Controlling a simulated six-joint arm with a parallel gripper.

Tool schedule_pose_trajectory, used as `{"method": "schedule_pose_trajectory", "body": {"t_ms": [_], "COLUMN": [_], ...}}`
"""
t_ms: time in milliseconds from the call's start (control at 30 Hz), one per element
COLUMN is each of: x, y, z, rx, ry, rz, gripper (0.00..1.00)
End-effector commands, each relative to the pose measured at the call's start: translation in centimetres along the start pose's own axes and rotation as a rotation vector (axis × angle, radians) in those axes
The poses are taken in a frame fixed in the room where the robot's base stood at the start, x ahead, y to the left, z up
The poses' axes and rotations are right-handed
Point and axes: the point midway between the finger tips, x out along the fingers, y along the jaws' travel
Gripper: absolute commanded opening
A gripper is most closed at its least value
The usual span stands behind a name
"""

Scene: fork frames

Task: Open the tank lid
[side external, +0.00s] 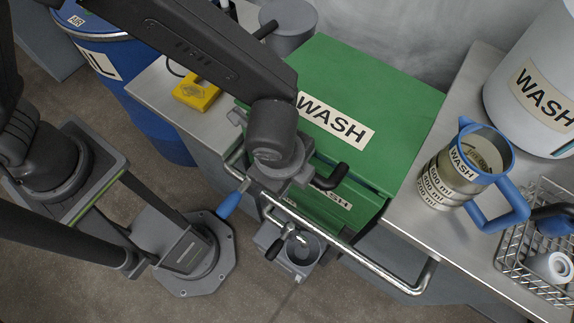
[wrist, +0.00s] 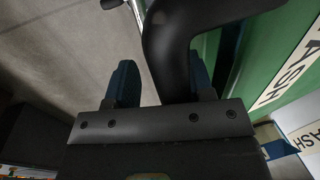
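The green tank marked WASH (side external: 340,205) stands in the middle of the side view, with its flat green lid (side external: 390,105) lying closed on top. The lid's black handle (side external: 330,178) sticks out at the front edge, partly hidden by my gripper (side external: 300,182). In the wrist view the curved black handle (wrist: 172,45) passes between the two fingers of my gripper (wrist: 162,85). It lies close to the right finger, with a clear gap to the left finger. The fingers are open around it, not closed on it. Touch with the right finger cannot be told.
A metal rail (side external: 375,268) runs along the front, with a blue-handled valve (side external: 230,202) below. Right of the tank stand a measuring jug (side external: 450,180), a wire basket (side external: 520,255) and a white WASH container (side external: 520,60). A yellow block (side external: 195,95) and blue drum (side external: 110,75) are left.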

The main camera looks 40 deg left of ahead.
Motion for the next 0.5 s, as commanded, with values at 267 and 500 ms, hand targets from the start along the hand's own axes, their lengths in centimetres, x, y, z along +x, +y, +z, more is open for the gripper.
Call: {"method": "schedule_pose_trajectory", "body": {"t_ms": [267,500], "x": [-1.5,-3.1], "y": [-0.2,-0.4], "z": [-0.1,-0.1], "rx": [0.001,0.0], "ry": [0.001,0.001], "rz": [-0.001,0.001], "gripper": [0.46,0.46]}}
